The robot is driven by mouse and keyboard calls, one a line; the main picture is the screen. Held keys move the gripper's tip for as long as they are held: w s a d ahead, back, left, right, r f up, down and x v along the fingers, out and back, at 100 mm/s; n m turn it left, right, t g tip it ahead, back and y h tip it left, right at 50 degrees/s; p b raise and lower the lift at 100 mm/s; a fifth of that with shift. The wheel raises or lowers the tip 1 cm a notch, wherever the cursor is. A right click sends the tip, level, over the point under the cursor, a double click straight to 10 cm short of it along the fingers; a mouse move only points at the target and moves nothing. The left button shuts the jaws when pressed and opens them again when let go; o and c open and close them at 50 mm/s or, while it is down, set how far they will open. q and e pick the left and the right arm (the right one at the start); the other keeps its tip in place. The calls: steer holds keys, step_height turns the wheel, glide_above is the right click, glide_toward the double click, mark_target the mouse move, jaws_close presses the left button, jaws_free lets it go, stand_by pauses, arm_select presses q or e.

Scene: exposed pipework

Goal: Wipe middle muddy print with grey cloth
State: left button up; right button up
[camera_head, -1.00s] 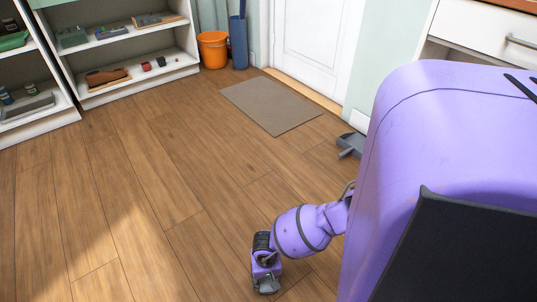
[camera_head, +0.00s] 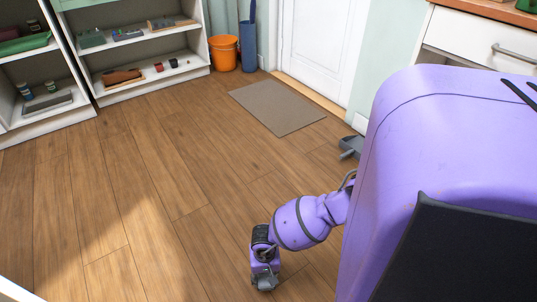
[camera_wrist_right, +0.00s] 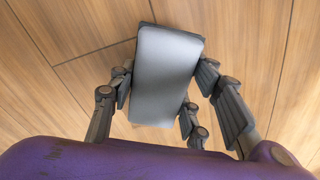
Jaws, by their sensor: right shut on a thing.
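My right gripper (camera_head: 265,283) hangs low over the wooden floor in the head view. In the right wrist view my right gripper (camera_wrist_right: 165,98) is shut on a smooth grey rectangular pad, the grey cloth (camera_wrist_right: 166,72), with fingers along both of its sides. Bare floorboards show behind the cloth. I see no muddy print in either view. My left gripper is not in view.
The wooden floor (camera_head: 150,190) is clear in the middle. A brown mat (camera_head: 277,107) lies before the white door (camera_head: 322,50). A grey dustpan-like thing (camera_head: 351,146) lies right of it. Shelves (camera_head: 140,48), an orange bucket (camera_head: 223,53) and a blue bin (camera_head: 248,45) stand at the back.

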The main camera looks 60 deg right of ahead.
step_height(320, 180, up, 3)
steer(key=shift+f+p, duration=0.2)
steer(key=shift+p, duration=0.55)
steer(key=shift+r, duration=0.3)
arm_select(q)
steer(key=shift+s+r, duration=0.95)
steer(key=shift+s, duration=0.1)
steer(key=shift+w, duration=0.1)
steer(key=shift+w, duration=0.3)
